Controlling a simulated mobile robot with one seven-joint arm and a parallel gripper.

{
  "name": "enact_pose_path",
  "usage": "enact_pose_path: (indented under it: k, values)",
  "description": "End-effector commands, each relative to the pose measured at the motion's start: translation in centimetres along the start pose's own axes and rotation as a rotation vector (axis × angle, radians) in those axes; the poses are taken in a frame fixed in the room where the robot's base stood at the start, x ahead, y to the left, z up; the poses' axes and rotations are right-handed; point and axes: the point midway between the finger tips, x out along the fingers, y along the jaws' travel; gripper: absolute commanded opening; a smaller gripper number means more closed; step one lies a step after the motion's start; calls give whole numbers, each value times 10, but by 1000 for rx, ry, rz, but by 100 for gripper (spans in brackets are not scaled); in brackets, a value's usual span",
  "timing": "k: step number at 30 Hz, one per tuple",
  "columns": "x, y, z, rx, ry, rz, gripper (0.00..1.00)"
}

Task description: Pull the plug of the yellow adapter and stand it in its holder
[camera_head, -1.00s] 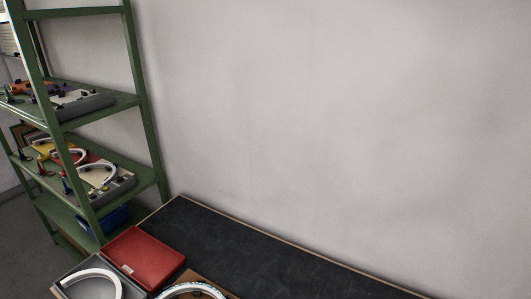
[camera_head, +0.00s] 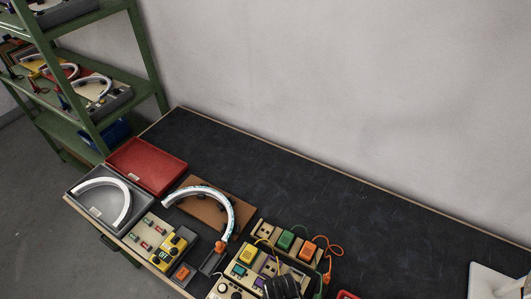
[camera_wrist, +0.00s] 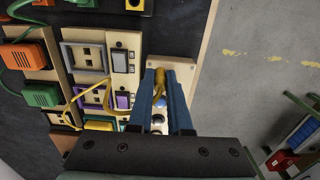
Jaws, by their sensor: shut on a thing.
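The yellow adapter (camera_head: 247,254) sits at the left end of the adapter row in the head view, with a thin yellow cable. My gripper (camera_wrist: 162,92) is shut on a yellow plug (camera_wrist: 160,78) in the wrist view; the fingers hide part of it. The yellow cable (camera_wrist: 88,92) loops across the sockets to the left. Below the fingers lies a beige panel (camera_wrist: 150,62) with round parts; I cannot tell whether the plug touches it. In the head view my dark gripper (camera_head: 282,287) is at the bottom edge, its tips unclear. I cannot make out the holder for certain.
A green adapter (camera_head: 285,239) and an orange adapter (camera_head: 307,250) with an orange cable stand beside the yellow one. Purple socket (camera_wrist: 122,101) is close to my fingers. Red tray (camera_head: 147,165), grey tray (camera_head: 75,194) and a white arc (camera_head: 222,203) lie left. The back of the bench is clear.

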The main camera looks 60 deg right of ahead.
Motion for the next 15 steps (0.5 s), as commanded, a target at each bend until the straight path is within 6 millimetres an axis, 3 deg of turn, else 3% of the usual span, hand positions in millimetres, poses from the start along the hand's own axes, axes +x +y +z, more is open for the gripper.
enact_pose_path:
  k: [15]
  values:
    - [0, 20, 38, 3, 0, 0, 0]
